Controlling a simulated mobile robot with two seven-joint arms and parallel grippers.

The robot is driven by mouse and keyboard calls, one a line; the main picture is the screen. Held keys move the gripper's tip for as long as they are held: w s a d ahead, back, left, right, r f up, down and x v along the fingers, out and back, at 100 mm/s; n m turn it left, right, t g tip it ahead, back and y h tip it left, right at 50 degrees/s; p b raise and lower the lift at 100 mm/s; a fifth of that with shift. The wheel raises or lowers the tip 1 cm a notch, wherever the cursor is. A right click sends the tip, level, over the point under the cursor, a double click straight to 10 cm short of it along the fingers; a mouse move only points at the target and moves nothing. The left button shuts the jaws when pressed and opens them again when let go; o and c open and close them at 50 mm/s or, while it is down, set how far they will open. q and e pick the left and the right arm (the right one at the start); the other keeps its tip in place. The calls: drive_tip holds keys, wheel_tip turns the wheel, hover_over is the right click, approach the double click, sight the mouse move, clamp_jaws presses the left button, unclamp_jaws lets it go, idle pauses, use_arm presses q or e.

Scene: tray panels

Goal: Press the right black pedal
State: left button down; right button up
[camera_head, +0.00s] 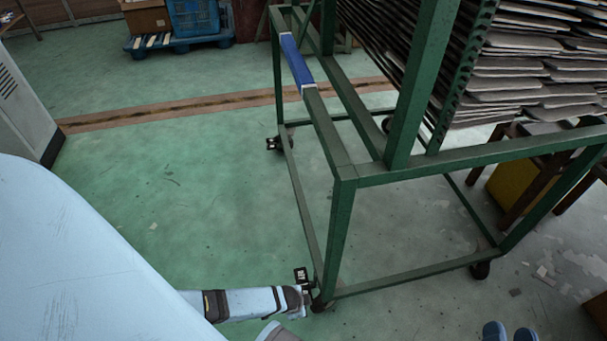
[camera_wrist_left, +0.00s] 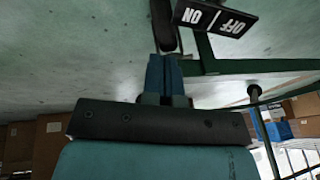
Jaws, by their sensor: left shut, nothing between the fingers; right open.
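A green tray rack (camera_head: 345,172) on casters stands in front of me. A black pedal (camera_head: 301,274) with white marks is at the rack's near bottom corner; in the left wrist view, the pedal (camera_wrist_left: 215,18) reads ON and OFF and appears upside down. A second black pedal (camera_head: 273,144) is at the farther caster. My left gripper (camera_wrist_left: 165,57) is shut and empty, its blue fingertips close to the near pedal; contact cannot be told. In the head view the left arm reaches that corner from the left. My right gripper (camera_head: 509,331) is open and empty at the bottom edge, away from both pedals.
Stacked grey trays (camera_head: 535,70) fill the rack. A blue crate (camera_head: 194,18) on a pallet and a cardboard box (camera_head: 146,17) are at the back. A pale cabinet (camera_head: 28,115) stands at the left. The green floor left of the rack is clear.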

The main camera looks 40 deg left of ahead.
use_arm(q)
drive_tip(key=v, duration=0.1)
drive_tip(key=p+v, duration=0.1)
drive_tip(key=v, duration=0.1)
drive_tip(key=shift+s+d+f, duration=0.1)
drive_tip(key=shift+s+d, duration=0.1)
drive_tip(key=shift+d, duration=0.05)
use_arm(e)
drive_tip(key=f, duration=0.1)
drive_tip(key=d+f+g+h, duration=0.1)
drive_tip(key=f, duration=0.1)
drive_tip(key=shift+s+d+f, duration=0.1)
drive_tip(key=shift+s, duration=0.05)
